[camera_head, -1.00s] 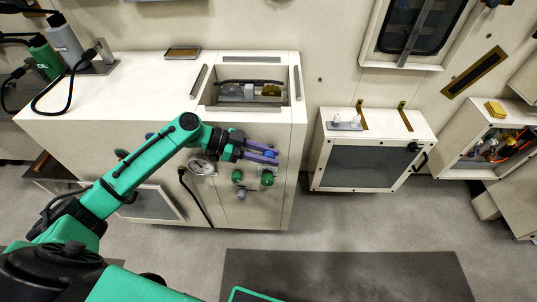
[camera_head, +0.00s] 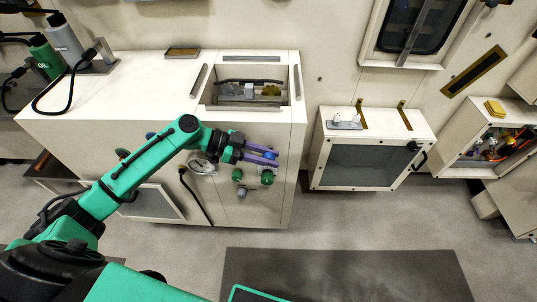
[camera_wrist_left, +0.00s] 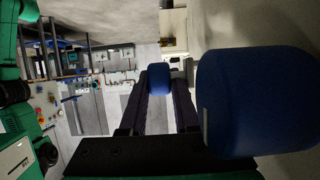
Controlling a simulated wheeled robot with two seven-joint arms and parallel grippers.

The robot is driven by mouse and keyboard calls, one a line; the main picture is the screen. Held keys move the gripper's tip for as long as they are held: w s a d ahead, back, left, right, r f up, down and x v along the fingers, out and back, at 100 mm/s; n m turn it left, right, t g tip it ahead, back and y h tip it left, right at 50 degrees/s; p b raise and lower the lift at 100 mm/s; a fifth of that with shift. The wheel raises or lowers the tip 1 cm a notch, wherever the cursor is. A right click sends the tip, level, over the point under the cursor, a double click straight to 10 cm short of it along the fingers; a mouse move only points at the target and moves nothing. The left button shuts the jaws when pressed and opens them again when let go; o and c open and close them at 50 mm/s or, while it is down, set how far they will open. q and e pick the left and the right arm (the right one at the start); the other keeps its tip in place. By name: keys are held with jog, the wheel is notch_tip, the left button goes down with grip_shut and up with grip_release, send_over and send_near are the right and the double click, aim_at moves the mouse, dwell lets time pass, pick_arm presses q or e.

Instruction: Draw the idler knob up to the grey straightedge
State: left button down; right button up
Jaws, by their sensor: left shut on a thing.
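My left gripper (camera_head: 272,156) reaches in from the left to the front face of the white cabinet (camera_head: 100,100). Its purple fingers are shut on a small blue knob (camera_head: 269,154), which also shows between the fingertips in the left wrist view (camera_wrist_left: 160,78). I take this for the idler knob. The fingers partly cover it. A large blue rounded cylinder with a pale line (camera_wrist_left: 255,100) fills the right of the wrist view, close to the camera. I cannot pick out the grey straightedge with certainty. My right gripper is not in view.
Green knobs (camera_head: 267,177) and a round gauge (camera_head: 201,167) sit on the cabinet front near the gripper. The open hopper well (camera_head: 222,97) is above. A glass-fronted box (camera_head: 372,165) stands to the right. The floor below has a dark mat (camera_head: 350,275).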

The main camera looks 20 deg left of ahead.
pick_arm(q)
jog(key=shift+s, duration=0.35)
jog(key=c, duration=0.6)
grip_release()
jog(key=shift+o, duration=0.2)
jog(key=b+v, duration=0.1)
jog(key=v, duration=1.3)
jog(key=shift+a, duration=0.25)
jog(key=shift+s, duration=0.1)
